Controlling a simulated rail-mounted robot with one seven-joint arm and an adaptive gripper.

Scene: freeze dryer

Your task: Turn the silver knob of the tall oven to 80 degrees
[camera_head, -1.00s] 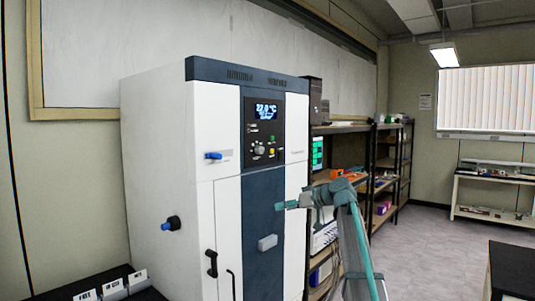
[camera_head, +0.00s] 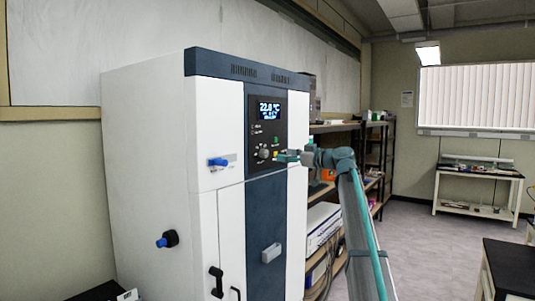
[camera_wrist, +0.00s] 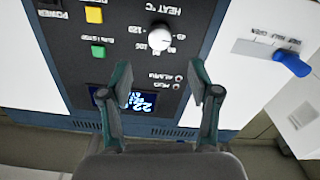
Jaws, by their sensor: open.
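The tall oven (camera_head: 150,170) is a white cabinet with a dark blue centre strip and a control panel. Its display (camera_head: 269,107) reads about 22.0 °C. The silver knob (camera_head: 263,153) sits below the display; in the wrist view the knob (camera_wrist: 160,38) is round, with a HEAT °C scale around it. My gripper (camera_head: 283,155) is just right of the knob in the head view. In the wrist view my gripper (camera_wrist: 164,85) is open and empty, its fingers framing the panel below the knob in the picture, apart from it. The knob's exact pointer angle is too small to tell.
Green (camera_wrist: 98,51) and yellow (camera_wrist: 94,15) buttons lie beside the knob. A blue valve handle (camera_head: 218,162) and a grey handle (camera_head: 271,252) stick out of the oven front.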

